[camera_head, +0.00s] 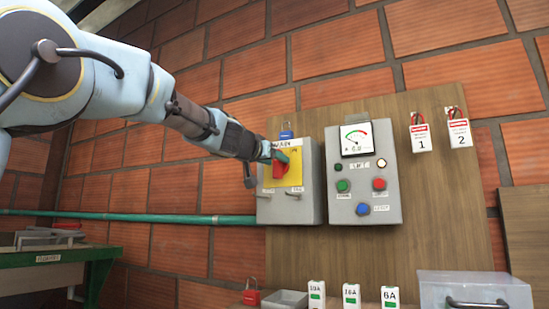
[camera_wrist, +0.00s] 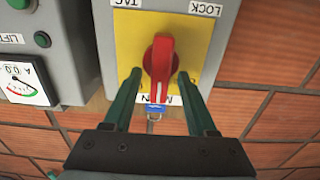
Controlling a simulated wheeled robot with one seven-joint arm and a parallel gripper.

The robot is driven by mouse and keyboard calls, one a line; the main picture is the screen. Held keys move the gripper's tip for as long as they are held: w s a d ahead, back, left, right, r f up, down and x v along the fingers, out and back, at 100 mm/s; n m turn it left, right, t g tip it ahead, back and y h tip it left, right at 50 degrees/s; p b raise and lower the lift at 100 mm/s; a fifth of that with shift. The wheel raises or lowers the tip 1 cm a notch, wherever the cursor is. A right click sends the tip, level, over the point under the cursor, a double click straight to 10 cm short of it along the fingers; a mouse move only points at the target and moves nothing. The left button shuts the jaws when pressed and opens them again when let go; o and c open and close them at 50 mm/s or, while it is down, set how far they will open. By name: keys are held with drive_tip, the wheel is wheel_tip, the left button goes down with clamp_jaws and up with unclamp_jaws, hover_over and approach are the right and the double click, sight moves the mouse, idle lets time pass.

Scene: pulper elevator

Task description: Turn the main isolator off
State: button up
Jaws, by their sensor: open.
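The main isolator is a red rotary handle (camera_head: 280,164) on a yellow plate (camera_head: 294,178), on the front of a grey box (camera_head: 309,190) on the wall board. In the wrist view, which is turned upside down, the red handle (camera_wrist: 160,58) points along the picture's vertical. My gripper (camera_wrist: 159,76) is open, with one green finger on each side of the handle. A small gap shows beside each finger; contact is not clear. In the head view my gripper (camera_head: 264,154) partly hides the handle and plate.
A grey control panel (camera_head: 365,170) with a meter and buttons stands right of the isolator box. A blue padlock (camera_head: 286,134) is at the box top. Numbered tags (camera_head: 420,138) hang farther right. Below are a red padlock (camera_head: 251,292), a tray (camera_head: 285,299) and a clear box (camera_head: 475,290).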

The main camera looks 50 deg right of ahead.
clamp_jaws()
idle(0.5)
